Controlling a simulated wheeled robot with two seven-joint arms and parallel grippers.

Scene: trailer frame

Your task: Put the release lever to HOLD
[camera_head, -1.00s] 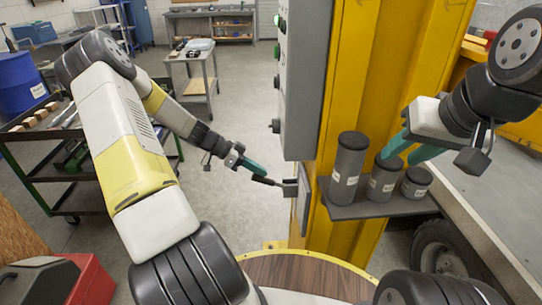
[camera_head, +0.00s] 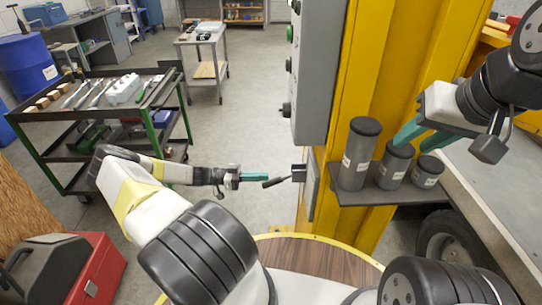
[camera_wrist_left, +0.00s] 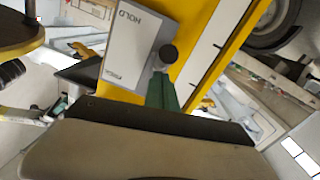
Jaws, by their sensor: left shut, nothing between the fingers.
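The release lever (camera_head: 276,182) is a short black handle. It sticks out to the left from a grey mount on the side of the yellow column, its free end slightly lower than its base. My left gripper (camera_head: 266,178) is shut and empty, its teal fingertips right at the lever's free end; contact cannot be told. In the left wrist view, the fingers (camera_wrist_left: 162,92) point at a dark round knob (camera_wrist_left: 168,54) beside a grey plate (camera_wrist_left: 138,45) marked HOLD. My right gripper (camera_head: 416,143) is open, its teal fingers apart near the canisters.
A grey control box (camera_head: 313,70) hangs on the yellow column (camera_head: 375,80) above the lever. Several dark canisters (camera_head: 358,155) stand on a small shelf (camera_head: 378,196) to its right. A tool cart (camera_head: 75,113) and a red toolbox (camera_head: 97,265) are at the left.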

